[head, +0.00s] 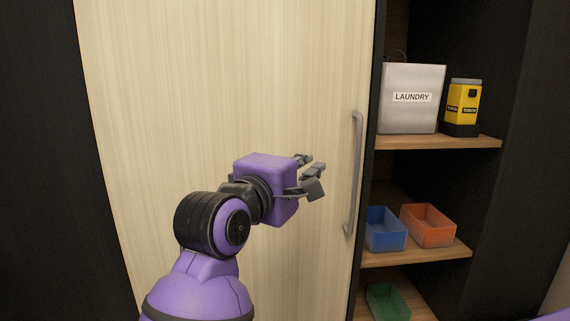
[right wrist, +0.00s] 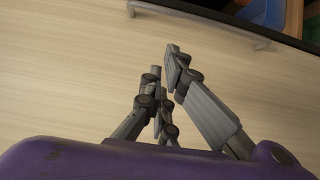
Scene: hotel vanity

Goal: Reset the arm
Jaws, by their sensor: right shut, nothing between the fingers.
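My right arm, purple and black, rises from the bottom of the head view in front of a pale wooden door. Its right gripper (head: 313,175) is shut with nothing between the fingers. It is left of the door's grey vertical handle (head: 354,175), and I see no contact between them. In the right wrist view the gripper's grey fingers (right wrist: 166,72) are close together, with the pale door (right wrist: 60,70) behind them. The handle (right wrist: 195,24) shows near the top of that view. My left gripper is not in view.
Right of the door (head: 220,90) is an open shelf unit. Its upper shelf (head: 440,143) holds a white laundry box (head: 411,115) and a yellow torch (head: 463,103). Below are a blue bin (head: 385,238), an orange bin (head: 428,232) and, lowest, a green bin (head: 388,303).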

